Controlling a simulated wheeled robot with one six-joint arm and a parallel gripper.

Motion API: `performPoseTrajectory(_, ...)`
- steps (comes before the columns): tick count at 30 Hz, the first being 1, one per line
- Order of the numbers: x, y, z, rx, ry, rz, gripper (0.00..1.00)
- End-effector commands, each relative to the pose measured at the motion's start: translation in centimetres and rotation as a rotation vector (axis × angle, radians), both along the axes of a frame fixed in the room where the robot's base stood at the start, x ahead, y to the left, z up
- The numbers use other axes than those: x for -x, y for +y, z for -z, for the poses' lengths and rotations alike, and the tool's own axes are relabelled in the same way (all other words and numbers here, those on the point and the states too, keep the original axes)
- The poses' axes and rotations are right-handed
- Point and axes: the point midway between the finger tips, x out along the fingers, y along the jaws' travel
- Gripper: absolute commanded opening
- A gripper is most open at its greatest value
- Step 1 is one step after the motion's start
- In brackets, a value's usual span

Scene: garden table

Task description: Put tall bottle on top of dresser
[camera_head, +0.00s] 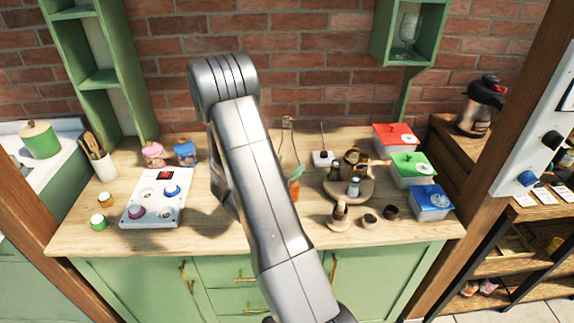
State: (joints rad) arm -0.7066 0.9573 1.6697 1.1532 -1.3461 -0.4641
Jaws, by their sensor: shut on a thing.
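A tall clear glass bottle (288,142) shows just right of my arm, over the back middle of the dresser's wooden top. Its upper part looks upright; my arm hides part of it, so I cannot tell whether its base rests on the wood. A small orange and teal item (295,186) shows just below it, partly covered by my arm. The dresser (140,285) is green with brass handles and a light wood top. My arm rises from the bottom, bends near the wall and comes down behind itself. My gripper is hidden behind it.
A white panel with knobs (153,212) and two small jars stand left. A round wooden stand with small bottles (349,190) and red, green and blue boxes (432,203) stand right. Green shelves (100,78) rise at the back left. Bare wood remains along the front edge.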

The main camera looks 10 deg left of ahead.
Motion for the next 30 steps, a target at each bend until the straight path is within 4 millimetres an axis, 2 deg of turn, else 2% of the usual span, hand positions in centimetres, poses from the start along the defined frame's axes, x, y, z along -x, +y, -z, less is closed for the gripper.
performPoseTrajectory(9,0.0,0.0,0.3,0.0,-0.002,0.0,0.22)
performPoseTrajectory(10,0.0,0.0,0.3,0.0,0.0,0.0,0.74)
performPoseTrajectory(13,0.0,0.0,0.3,0.001,0.0,0.0,0.92)
performPoseTrajectory(25,0.0,0.0,-0.3,0.001,0.0,0.0,0.92)
performPoseTrajectory(30,3.0,1.4,0.3,0.001,0.0,-0.006,0.92)
